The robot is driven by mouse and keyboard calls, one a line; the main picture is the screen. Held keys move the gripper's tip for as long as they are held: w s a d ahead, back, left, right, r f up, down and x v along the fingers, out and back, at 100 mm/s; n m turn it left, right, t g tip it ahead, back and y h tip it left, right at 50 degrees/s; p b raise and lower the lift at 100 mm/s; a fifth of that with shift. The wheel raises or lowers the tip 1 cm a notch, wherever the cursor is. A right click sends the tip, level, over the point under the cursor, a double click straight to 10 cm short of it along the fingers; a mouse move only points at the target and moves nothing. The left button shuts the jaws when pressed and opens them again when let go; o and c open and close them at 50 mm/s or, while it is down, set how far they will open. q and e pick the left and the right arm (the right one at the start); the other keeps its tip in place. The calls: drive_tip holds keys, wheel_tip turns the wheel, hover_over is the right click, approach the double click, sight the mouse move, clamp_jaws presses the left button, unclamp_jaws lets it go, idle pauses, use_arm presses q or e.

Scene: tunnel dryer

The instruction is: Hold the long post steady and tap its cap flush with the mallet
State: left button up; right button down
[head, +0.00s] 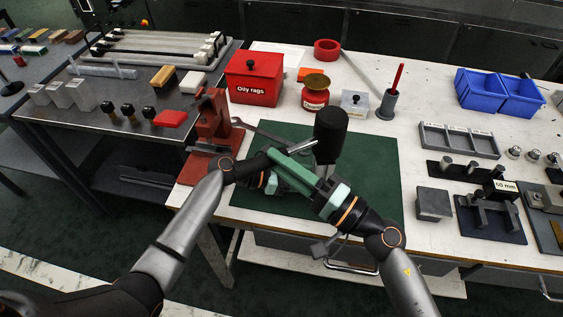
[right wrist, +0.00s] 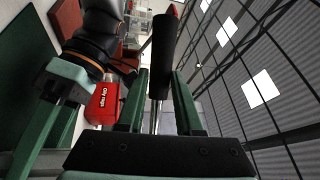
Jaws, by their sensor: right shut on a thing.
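A thick black cylinder, which looks like part of the mallet (head: 330,130), stands above the green mat in the head view. In the right wrist view the mallet (right wrist: 162,50) shows as a black piece with a shiny metal shaft between the fingers. My right gripper (head: 292,162) is shut on it; its fingers also show in the right wrist view (right wrist: 160,85). My left gripper (head: 277,180) is close beside the right one, low over the mat. Its fingertips are largely hidden, and I cannot tell its opening. I cannot make out the long post or its cap clearly.
A red vise (head: 212,122) stands left of the green mat (head: 375,175). Behind are a red "Oily rags" box (head: 253,75), a red can (head: 316,97) and a grey cup (head: 387,105) with a red rod. Blocks and gauges fill the right side. The mat's right part is clear.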

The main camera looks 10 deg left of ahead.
drive_tip(key=shift+r, duration=0.1)
drive_tip(key=shift+r, duration=2.5)
use_arm(q)
drive_tip(key=o, duration=1.3)
drive_tip(key=shift+o, duration=0.2)
drive_tip(key=v, duration=1.2)
